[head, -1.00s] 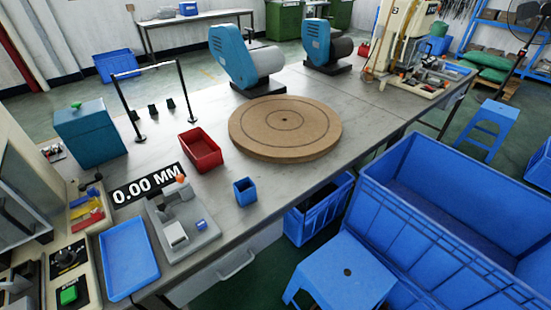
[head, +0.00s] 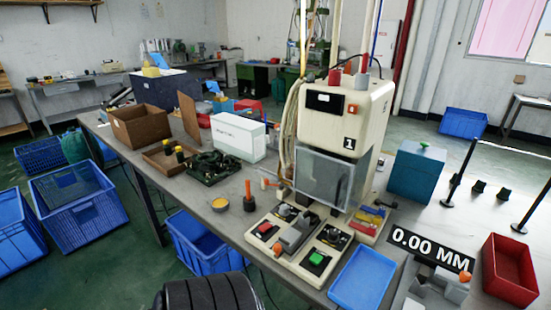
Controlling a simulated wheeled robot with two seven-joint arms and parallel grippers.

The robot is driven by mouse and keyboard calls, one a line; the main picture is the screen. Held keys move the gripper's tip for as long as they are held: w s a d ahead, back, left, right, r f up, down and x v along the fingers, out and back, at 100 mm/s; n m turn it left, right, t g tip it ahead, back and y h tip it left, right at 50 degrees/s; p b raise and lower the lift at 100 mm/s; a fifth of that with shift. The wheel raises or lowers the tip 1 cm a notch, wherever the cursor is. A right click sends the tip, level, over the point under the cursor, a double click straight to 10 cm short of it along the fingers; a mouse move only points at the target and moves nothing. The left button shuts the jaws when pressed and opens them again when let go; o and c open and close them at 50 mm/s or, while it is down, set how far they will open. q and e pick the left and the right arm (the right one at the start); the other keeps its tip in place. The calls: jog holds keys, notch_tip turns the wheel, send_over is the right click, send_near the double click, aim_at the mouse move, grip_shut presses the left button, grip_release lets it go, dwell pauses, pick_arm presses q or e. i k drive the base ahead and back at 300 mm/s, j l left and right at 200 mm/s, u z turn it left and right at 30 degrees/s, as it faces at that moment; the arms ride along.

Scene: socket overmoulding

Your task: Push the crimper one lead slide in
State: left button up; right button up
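The crimper one (head: 345,115) is a cream machine marked "1", standing on the table right of the picture's middle. A clear guard plate (head: 325,181) hangs on its front. Its base (head: 287,252) carries a red button (head: 265,228) and a green button (head: 316,258). Between them a grey block (head: 297,234), seemingly the lead slide, reaches toward the front edge; how far it is in I cannot tell. Neither of my grippers is in view.
A blue tray (head: 362,278) lies right of the base, beside a gauge reading 0.00 MM (head: 432,249). A small pot (head: 220,205) and an orange-handled tool (head: 249,195) stand to the left. A dark ribbed rounded shape (head: 208,294) is at the bottom edge.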

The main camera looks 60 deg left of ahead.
aim_at(290, 240)
jog(key=u, duration=1.85)
